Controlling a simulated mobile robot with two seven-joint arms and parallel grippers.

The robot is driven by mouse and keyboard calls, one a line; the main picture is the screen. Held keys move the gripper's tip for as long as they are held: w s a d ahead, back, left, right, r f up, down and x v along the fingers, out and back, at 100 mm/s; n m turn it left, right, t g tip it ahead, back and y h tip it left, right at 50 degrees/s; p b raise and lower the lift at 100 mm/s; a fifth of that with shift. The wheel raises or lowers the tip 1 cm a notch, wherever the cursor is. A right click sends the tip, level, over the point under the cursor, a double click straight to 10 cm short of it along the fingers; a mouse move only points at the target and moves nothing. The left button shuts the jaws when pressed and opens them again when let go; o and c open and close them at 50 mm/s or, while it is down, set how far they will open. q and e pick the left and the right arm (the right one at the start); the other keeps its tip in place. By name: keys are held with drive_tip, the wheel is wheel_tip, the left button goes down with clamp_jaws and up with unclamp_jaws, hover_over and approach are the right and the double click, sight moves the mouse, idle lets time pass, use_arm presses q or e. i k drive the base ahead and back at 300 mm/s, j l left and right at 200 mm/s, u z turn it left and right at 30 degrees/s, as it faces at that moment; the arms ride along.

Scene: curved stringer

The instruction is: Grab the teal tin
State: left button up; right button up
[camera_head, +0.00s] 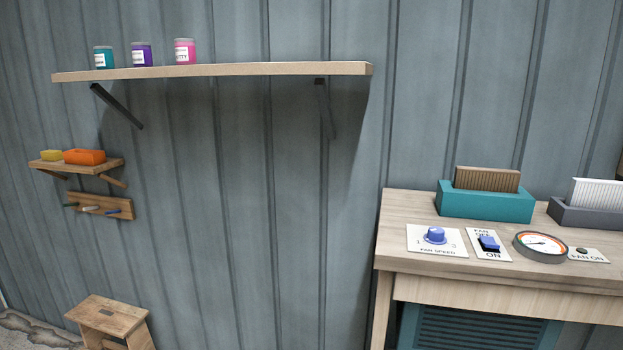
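The teal tin (104,57) stands upright at the left end of the long wooden wall shelf (250,70). It has a white label on its front. A purple tin (141,54) stands just to its right, and a pink tin (185,52) stands further right on the same shelf. Small gaps separate the tins. Neither of my grippers shows in the head view.
Dark brackets hold the long shelf. Below left, a small shelf (110,164) holds a yellow item (51,155) and an orange item (85,157), above a peg rack (100,206). A stool (108,318) stands lower left. A workbench (420,270) with fan controls fills the right.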

sight(103, 56)
drive_tip(key=i+j, duration=0.15)
drive_tip(key=j, duration=0.25)
drive_tip(key=i+j, duration=0.2)
drive_tip(key=j, duration=0.2)
drive_tip(key=i+j, duration=0.15)
drive_tip(key=j, duration=0.25)
drive_tip(key=i+j+u, duration=0.1)
drive_tip(key=j, duration=0.3)
drive_tip(key=i+j, duration=0.25)
drive_tip(key=j, duration=0.15)
drive_tip(key=i+j, duration=0.2)
drive_tip(key=j, duration=0.2)
